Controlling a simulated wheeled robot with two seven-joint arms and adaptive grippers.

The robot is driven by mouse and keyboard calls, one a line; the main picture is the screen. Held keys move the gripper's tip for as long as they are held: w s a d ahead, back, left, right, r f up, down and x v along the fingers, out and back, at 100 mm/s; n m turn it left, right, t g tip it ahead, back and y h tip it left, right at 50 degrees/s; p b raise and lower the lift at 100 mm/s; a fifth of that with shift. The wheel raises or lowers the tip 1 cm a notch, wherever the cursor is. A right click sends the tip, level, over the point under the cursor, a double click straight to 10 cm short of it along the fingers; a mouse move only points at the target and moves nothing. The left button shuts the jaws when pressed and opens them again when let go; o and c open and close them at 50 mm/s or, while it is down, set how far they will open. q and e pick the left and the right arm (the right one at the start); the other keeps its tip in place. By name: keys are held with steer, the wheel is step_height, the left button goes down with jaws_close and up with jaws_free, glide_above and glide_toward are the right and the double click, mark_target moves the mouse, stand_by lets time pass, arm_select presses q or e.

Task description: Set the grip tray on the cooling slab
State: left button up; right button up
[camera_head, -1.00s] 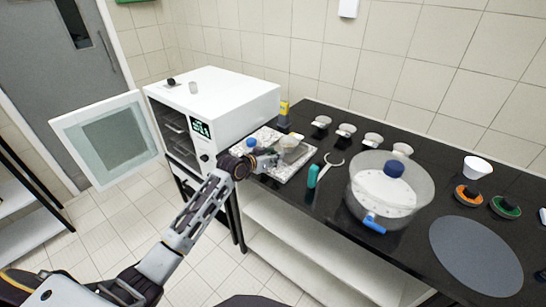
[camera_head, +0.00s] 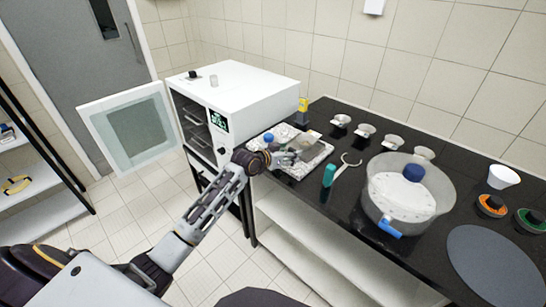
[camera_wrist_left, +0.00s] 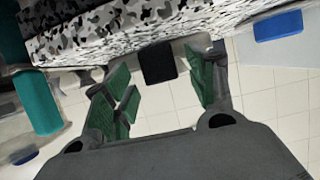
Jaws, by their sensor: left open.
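A black-and-white speckled slab (camera_head: 291,171), which looks like the cooling slab, lies on the dark counter beside the white oven. It fills the top of the left wrist view (camera_wrist_left: 180,22). My left gripper (camera_head: 294,158) is at its near side, partly hiding it. In the left wrist view the green-padded fingers (camera_wrist_left: 165,90) are spread and hold nothing. A black block (camera_wrist_left: 158,62), perhaps the tray's grip, shows between them at the slab's edge, not visibly touched. I cannot make out the tray itself clearly. My right gripper is not in view.
The oven (camera_head: 235,88) stands left with its door (camera_head: 128,128) open. A blue-capped item (camera_head: 268,138) is by the slab. Teal-handled tongs (camera_head: 329,175) and a clear pot (camera_head: 440,193) stand to the right. Several small white bowls line the back.

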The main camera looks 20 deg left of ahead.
arm_select(q)
steer(key=v, duration=1)
steer(key=shift+s+r, duration=0.25)
steer(key=shift+s, duration=0.1)
steer(key=shift+a, duration=0.15)
stand_by(1.2)
